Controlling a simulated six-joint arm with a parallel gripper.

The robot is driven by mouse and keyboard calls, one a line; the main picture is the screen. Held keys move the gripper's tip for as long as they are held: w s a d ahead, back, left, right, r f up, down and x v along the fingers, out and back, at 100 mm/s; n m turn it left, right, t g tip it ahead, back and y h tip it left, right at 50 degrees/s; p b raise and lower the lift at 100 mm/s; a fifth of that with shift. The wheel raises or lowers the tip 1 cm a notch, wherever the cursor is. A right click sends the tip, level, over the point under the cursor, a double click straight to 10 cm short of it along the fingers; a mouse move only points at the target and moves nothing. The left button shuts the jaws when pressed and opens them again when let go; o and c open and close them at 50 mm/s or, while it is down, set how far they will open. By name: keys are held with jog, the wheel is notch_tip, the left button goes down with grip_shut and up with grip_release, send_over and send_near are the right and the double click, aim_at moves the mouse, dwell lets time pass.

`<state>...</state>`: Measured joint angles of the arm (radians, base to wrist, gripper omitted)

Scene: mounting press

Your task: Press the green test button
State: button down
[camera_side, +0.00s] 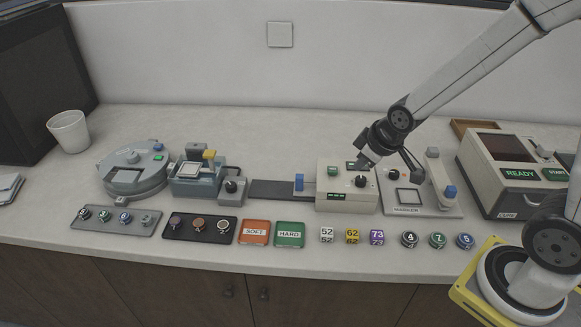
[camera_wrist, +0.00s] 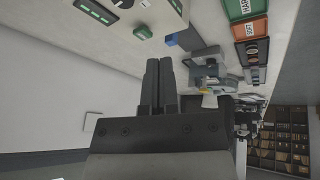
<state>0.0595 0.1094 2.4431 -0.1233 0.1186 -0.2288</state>
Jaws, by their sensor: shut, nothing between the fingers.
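A beige control box (camera_side: 346,203) stands mid-bench in the side view. A green button (camera_side: 332,171) sits on the left of its top, and a black knob (camera_side: 361,181) on the right. In the wrist view the green button (camera_wrist: 143,32) shows at the box's edge, beyond my fingertips and slightly left. My gripper (camera_side: 364,163) is over the back right of the box, right of the green button; the height gap is hard to tell. Its fingers (camera_wrist: 159,62) are together and empty. No label on the green button is readable.
A blue block (camera_side: 299,182) stands left of the box on a dark strip. The marker station (camera_side: 408,211) is close on the right, then a machine with READY and START panels (camera_side: 520,174). Coloured tiles (camera_side: 290,234) and number pieces line the front. The bench behind is clear.

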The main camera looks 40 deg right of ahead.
aim_at(336, 170)
jog(key=w+d+r+n+t, duration=0.2)
jog(key=w+n, duration=0.3)
jog(key=w, duration=0.4)
jog(key=shift+w+d+r+t, duration=0.2)
jog(key=shift+d+t, duration=0.35)
jog(key=shift+t, duration=0.35)
jog(key=shift+f, duration=0.2)
jog(key=shift+f, duration=4.25)
jog(key=shift+f, duration=0.2)
jog(key=shift+f, duration=0.25)
jog(key=shift+f, duration=0.45)
jog(key=shift+r, duration=0.9)
